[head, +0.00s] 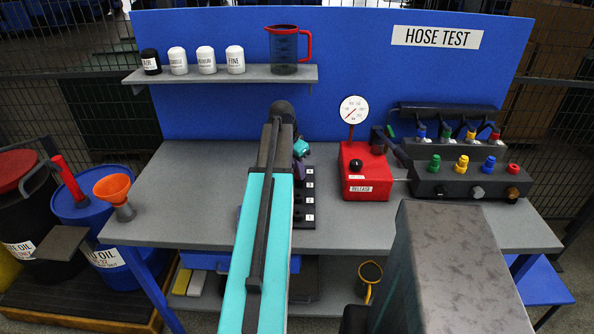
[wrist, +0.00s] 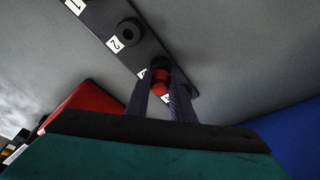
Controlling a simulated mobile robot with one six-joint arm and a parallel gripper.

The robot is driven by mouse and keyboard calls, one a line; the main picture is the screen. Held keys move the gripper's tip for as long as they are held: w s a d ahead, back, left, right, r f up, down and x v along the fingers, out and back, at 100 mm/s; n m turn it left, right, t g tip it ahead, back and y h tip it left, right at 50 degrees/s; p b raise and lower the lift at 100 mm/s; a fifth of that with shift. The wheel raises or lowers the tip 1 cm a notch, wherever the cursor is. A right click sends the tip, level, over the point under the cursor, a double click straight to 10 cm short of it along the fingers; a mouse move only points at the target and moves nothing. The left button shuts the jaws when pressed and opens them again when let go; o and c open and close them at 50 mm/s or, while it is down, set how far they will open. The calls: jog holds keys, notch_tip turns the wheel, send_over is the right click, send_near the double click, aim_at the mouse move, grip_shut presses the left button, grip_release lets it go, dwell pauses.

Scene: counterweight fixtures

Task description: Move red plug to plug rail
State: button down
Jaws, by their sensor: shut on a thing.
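The red plug (wrist: 161,82) shows in the wrist view between the two dark fingers of my gripper (wrist: 163,76), which is shut on it. The plug rail (wrist: 98,18) is a dark bar with white number labels. The plug is in front of the rail near label 3, close to a dark round socket. I cannot tell whether it is seated or just above. In the head view the rail (head: 309,198) lies on the bench, partly behind my arm. My gripper (head: 299,168) is at its far end, and the held plug is hidden there.
A red release box (head: 367,176) with a gauge (head: 354,110) stands just right of the rail. A hose block (head: 470,183) with coloured caps is further right. An orange funnel (head: 114,190) is at the bench's left edge.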

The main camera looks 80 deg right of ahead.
jog(key=shift+f, duration=0.25)
jog(key=shift+f, duration=0.3)
jog(key=shift+a+f, duration=0.1)
jog(key=shift+f, duration=0.25)
dwell(0.8)
jog(key=c, duration=1.5)
grip_release()
jog(key=shift+o, duration=0.2)
jog(key=shift+r, duration=0.2)
jog(key=p+v, duration=0.5)
jog(key=v, duration=0.4)
jog(key=shift+r+p, duration=0.35)
jog(key=shift+r, duration=0.05)
